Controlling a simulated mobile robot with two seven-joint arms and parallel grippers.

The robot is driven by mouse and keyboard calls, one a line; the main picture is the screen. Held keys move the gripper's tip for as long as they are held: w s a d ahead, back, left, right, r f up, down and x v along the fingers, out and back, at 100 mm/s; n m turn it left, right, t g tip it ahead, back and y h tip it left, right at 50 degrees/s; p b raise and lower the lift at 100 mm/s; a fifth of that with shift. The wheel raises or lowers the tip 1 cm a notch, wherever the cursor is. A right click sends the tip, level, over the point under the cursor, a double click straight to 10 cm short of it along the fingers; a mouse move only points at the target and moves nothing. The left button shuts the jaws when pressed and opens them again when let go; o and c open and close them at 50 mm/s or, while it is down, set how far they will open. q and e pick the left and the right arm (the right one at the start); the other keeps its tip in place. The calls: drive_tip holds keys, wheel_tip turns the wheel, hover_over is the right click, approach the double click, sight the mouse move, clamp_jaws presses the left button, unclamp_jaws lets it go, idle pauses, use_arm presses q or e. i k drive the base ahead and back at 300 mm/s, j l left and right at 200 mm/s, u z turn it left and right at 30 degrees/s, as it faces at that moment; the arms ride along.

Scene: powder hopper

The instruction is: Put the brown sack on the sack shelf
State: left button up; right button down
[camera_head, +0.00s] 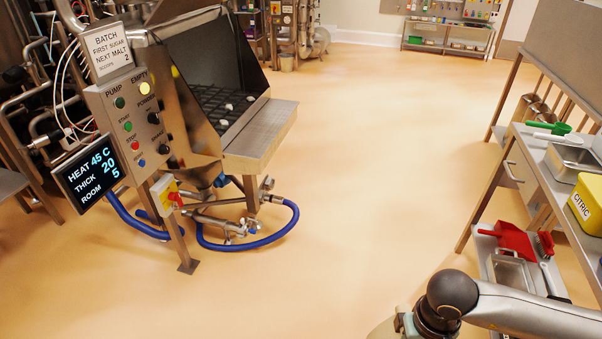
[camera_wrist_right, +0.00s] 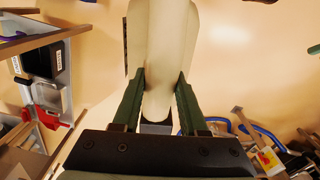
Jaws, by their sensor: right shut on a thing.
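My right gripper (camera_wrist_right: 161,74) has its green fingers closed on both sides of a pale beige, sack-like thing (camera_wrist_right: 162,45). The held thing stretches away from the fingers to the top edge of the right wrist view, where it is cut off. It looks pale rather than brown. In the head view my right arm comes in at the bottom right, and only a small pale part shows beside the wrist at the bottom edge. I cannot make out a clearly brown sack or a marked sack shelf. My left gripper is not in view.
A steel hopper (camera_head: 262,128) with a control panel (camera_head: 137,125) stands at left, with a blue hose (camera_head: 262,243) on the floor. A steel bench at right holds a yellow citric box (camera_head: 590,205) and a red scoop (camera_head: 510,238). The middle floor (camera_head: 385,150) is clear.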

sight(263, 126)
drive_tip(key=i+l+u, duration=0.1)
drive_tip(key=u, duration=0.3)
drive_tip(key=i+l+u, duration=0.15)
drive_tip(key=u, duration=0.25)
drive_tip(key=i+l+u, duration=0.25)
drive_tip(key=u, duration=0.15)
drive_tip(key=i+l+u, duration=0.25)
drive_tip(key=l+u, duration=0.5)
drive_tip(key=i+l+u, duration=0.2)
drive_tip(key=l, duration=0.3)
drive_tip(key=l+u, duration=0.15)
drive_tip(key=l, duration=0.35)
drive_tip(key=l+u, duration=0.1)
drive_tip(key=l, duration=0.85)
